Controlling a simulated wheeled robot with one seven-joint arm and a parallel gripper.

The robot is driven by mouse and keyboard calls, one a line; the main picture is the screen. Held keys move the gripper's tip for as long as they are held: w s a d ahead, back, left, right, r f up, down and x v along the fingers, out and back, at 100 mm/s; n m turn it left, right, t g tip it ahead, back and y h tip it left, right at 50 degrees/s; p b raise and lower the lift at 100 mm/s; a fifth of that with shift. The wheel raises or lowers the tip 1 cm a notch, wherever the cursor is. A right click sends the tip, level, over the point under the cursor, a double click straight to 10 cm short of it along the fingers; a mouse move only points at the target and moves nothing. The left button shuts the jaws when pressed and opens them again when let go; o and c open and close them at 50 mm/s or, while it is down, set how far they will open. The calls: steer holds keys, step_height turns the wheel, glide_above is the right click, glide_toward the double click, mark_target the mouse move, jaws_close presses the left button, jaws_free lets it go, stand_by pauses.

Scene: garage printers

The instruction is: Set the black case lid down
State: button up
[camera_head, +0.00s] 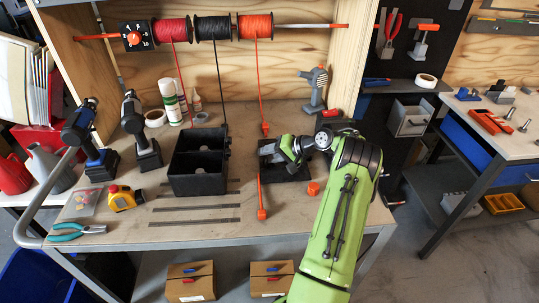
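The black case lid (298,174) is a dark square piece over the right half of the workbench, under the end of my arm. My gripper (270,150) is at its upper left part, with the green wrist covering much of its top. The fingertips are too small and dark to show whether they are closed on it. I cannot tell whether the lid touches the bench or hangs just above it. An open black case (198,186) with compartments stands to its left, apart from it.
Two power tools (141,135) and a yellow tape measure (124,198) stand left of the case. Pliers (78,231) lie near the front left. An orange cap (313,188) is right of the lid. Spools (212,28) hang above. Dark strips (195,221) mark the front bench.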

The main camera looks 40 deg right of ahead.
steer(key=shift+s+d+r, duration=0.2)
steer(key=shift+r, duration=0.15)
steer(key=p+v, duration=0.3)
steer(key=v, duration=0.8)
steer(key=w+a+r+n+g, duration=0.2)
steer(key=w+a+r, duration=0.2)
steer(key=a, duration=0.4)
steer(key=w+a+r+n+g, duration=0.2)
steer(key=w+a+r, duration=0.1)
steer(key=a+r, duration=0.3)
steer(key=s+a+r+n+g+h, duration=0.1)
steer(key=s+a+r+n+h, duration=0.15)
steer(key=a, duration=0.95)
steer(key=s+a+r+n+h, duration=0.2)
steer(key=s+a+r, duration=0.2)
steer(key=s+a, duration=0.7)
steer(key=s+a+f+n, duration=0.1)
steer(key=s+a+f, duration=0.1)
steer(key=s, duration=0.8)
steer(key=shift+s+f, duration=0.2)
steer(key=shift+f, duration=0.3)
steer(key=shift+a+n, duration=0.1)
steer(key=shift+n, duration=0.15)
